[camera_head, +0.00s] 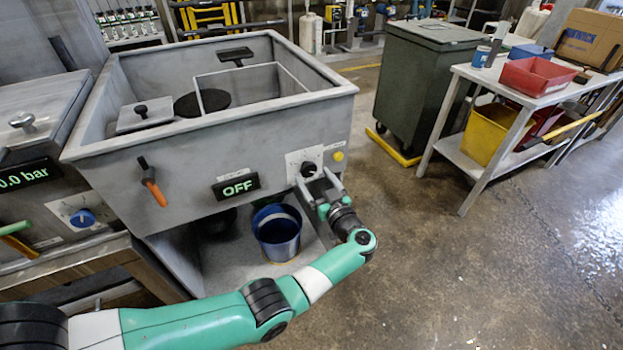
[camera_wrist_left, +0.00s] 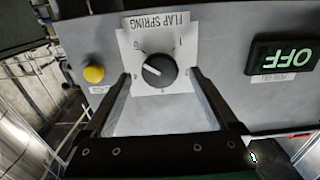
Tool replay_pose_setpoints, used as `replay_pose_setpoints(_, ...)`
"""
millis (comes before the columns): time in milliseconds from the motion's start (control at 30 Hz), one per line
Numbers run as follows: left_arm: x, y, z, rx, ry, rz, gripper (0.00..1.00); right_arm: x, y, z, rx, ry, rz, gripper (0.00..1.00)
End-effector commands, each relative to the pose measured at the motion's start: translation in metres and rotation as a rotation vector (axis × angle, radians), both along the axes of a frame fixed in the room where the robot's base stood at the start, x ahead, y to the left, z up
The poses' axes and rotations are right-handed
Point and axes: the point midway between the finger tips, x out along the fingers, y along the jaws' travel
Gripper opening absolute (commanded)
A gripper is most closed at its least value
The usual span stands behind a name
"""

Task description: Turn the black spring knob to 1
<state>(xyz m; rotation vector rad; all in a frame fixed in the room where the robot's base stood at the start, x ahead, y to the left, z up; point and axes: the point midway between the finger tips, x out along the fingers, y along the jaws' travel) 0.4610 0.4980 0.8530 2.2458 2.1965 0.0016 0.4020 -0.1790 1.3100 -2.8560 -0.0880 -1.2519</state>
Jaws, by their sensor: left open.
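The black spring knob (camera_head: 308,169) is on the front panel of the grey compactor, on a white plate right of the OFF display. In the left wrist view the knob (camera_wrist_left: 159,70) sits under the label FLAP SPRING (camera_wrist_left: 160,22), with small scale marks around it. Its white pointer line points to the upper left in that view; the marks are too small to read surely. My left gripper (camera_head: 318,182) is open in front of the knob. In the left wrist view its fingers (camera_wrist_left: 162,82) stand apart on either side of the knob, not visibly touching it. My right gripper is not in view.
A yellow button (camera_head: 338,156) is right of the knob and the OFF display (camera_head: 236,187) is left of it. An orange-handled lever (camera_head: 154,189) is farther left. A blue bucket (camera_head: 278,238) stands below the panel. The floor to the right is clear.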

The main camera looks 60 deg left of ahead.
Motion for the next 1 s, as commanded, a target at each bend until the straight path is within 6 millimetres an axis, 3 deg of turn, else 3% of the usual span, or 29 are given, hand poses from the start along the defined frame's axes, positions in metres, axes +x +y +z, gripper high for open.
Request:
replay_pose_setpoints(200,0.001,0.024,-0.001,-0.001,0.000,0.000,0.93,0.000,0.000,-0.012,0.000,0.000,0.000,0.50)
replay_pose_setpoints(467,0.001,0.026,0.000,-0.001,0.000,-0.001,0.93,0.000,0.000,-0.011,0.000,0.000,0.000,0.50)
replay_pose_setpoints(900,0.001,0.025,0.000,0.000,0.001,-0.001,0.13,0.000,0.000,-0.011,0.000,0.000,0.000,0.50)
replay_pose_setpoints(933,0.001,0.025,0.000,0.000,0.001,-0.001,0.08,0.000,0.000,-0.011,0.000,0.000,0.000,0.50)
replay_pose_setpoints(1000,0.001,0.025,0.000,0.000,0.000,-0.001,0.08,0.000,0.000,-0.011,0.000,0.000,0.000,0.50)
